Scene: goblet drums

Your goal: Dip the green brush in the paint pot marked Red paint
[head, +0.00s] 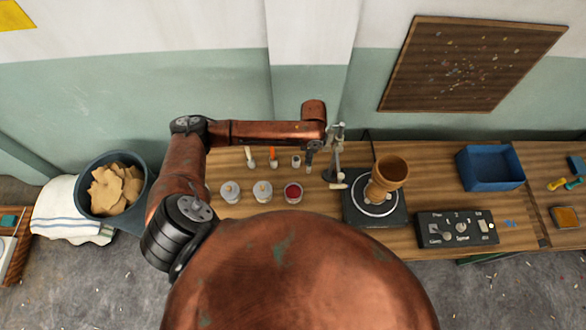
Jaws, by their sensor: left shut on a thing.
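My left gripper (311,146) is at the end of the copper arm reaching in from the left, above the back of the workbench. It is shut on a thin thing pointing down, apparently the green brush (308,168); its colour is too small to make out. An open pot with red paint (293,194) stands on the bench, nearer and slightly left of the gripper. Its label cannot be read. The brush tip appears apart from this pot. A small cup (296,161) with no visible brush stands just left of the gripper. My right gripper is out of view.
Two pots with pale tops (230,191) (262,191) stand left of the red one. Two brushes (250,158) (273,157) stand upright behind them. A metal stand (338,155) and a turntable (354,211) bearing a brown goblet drum (388,175) are close on the right.

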